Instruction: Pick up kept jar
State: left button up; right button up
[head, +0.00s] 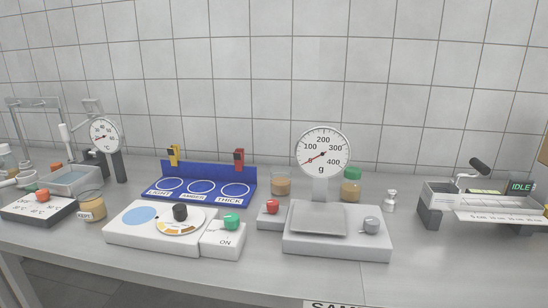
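The kept jar (93,205) is a small glass jar with tan contents and a white label reading KEPT. Neither of my grippers shows in the head view.
Behind are a water basin (73,180) and a temperature gauge (104,136). A blue rack (208,178) and weighing scale (340,246) stand further right.

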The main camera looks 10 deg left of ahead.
aim_at(90, 200)
jog(key=u, duration=1.55)
